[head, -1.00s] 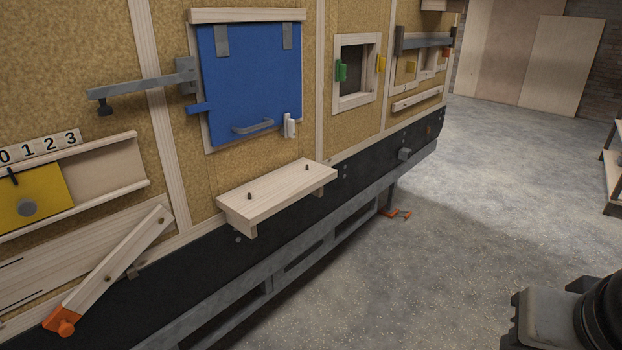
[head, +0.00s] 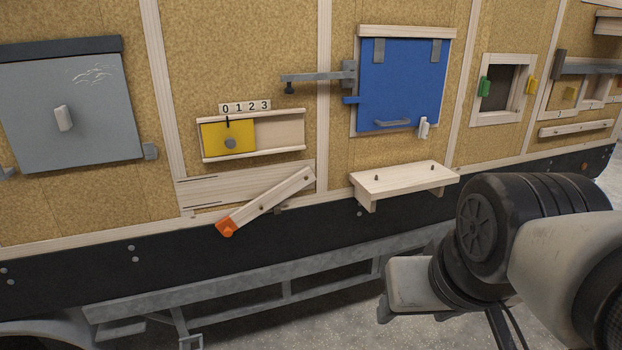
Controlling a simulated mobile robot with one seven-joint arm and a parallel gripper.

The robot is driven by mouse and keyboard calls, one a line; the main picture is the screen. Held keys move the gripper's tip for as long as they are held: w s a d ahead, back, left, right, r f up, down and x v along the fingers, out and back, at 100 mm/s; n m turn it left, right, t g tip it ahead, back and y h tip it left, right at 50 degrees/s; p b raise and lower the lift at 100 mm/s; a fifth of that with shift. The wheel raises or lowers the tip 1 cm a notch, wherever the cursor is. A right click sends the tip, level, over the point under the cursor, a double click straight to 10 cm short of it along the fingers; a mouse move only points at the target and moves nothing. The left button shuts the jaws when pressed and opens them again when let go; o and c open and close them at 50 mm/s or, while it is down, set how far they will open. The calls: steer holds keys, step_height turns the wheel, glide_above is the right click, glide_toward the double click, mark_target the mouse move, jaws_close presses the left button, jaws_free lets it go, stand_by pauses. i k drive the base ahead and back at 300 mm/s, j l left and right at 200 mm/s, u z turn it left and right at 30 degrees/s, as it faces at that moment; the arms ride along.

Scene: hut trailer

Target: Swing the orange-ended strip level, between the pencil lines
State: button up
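In the head view a pale wooden strip (head: 268,200) hangs on the trailer wall, tilted, its upper right end near a bolt and its orange end (head: 228,227) low at the left. Behind it is a pale board (head: 225,186) with short dark pencil lines (head: 199,206) near its left end. The strip's orange end lies below these lines, with a knob on it. My arm shows at the lower right, away from the strip.
A wooden shelf (head: 404,180) with two pegs juts out right of the strip. Above the strip is a yellow sliding panel (head: 229,138) under number tiles. A blue door (head: 402,85) and a grey door (head: 70,110) flank it. A grey frame rail (head: 270,280) runs below.

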mark_target(229, 224)
steer(key=k+u, duration=0.15)
steer(key=u, duration=0.4)
steer(key=i+l+u, duration=0.2)
steer(key=u, duration=0.2)
steer(key=i+l+u, duration=0.15)
steer(key=l+u, duration=0.3)
steer(key=i+l+u, duration=0.1)
steer(key=l+u, duration=0.3)
steer(key=j, duration=0.15)
